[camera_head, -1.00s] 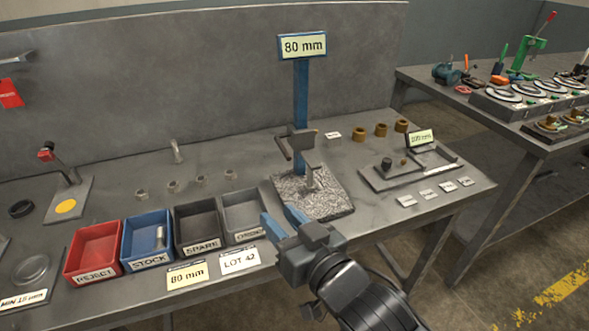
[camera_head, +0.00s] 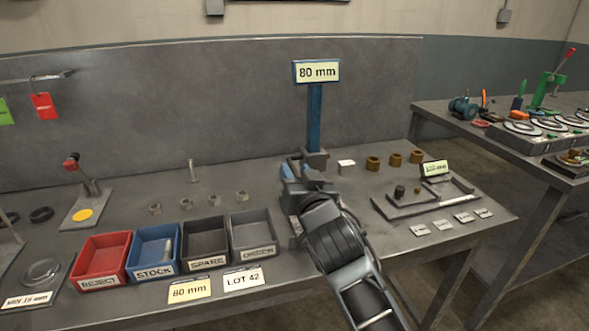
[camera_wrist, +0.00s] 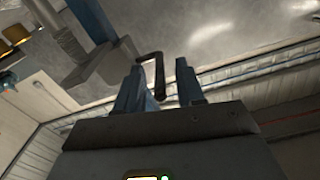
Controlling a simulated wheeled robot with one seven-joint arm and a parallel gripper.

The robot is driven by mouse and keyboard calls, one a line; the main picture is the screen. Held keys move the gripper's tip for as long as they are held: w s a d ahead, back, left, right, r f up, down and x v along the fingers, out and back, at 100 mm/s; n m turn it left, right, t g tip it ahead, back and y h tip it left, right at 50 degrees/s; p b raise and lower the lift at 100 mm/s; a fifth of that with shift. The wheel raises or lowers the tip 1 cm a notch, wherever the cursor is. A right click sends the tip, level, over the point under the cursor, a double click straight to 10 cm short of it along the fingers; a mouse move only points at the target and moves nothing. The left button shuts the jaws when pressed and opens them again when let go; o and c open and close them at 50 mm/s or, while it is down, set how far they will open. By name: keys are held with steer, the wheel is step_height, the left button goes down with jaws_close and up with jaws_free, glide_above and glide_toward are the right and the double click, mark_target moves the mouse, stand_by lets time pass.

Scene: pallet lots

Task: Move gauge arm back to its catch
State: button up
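The gauge stand has a blue post (camera_head: 314,120) with an "80 mm" sign (camera_head: 316,71) on top. Its grey gauge head (camera_head: 316,160) sits low on the post, and my gripper (camera_head: 294,168) is right against this area, hiding most of the arm and base. In the wrist view, the blue post (camera_wrist: 92,20) and grey head (camera_wrist: 103,66) are at upper left. A dark bent rod (camera_wrist: 159,75), seemingly the gauge arm's handle, hangs between the two blue fingers of my gripper (camera_wrist: 163,72). The fingers are apart, with a visible gap beside the rod. The catch cannot be made out.
Red (camera_head: 81,262), blue (camera_head: 133,258), dark (camera_head: 184,250) and grey (camera_head: 235,242) bins stand left of the gauge. Several brass bushings (camera_head: 373,163) and a fixture tray (camera_head: 400,211) lie to its right. Small nuts sit behind the bins.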

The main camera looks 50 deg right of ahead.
steer(key=shift+x, duration=0.85)
steer(key=shift+c, duration=0.4)
jaws_close()
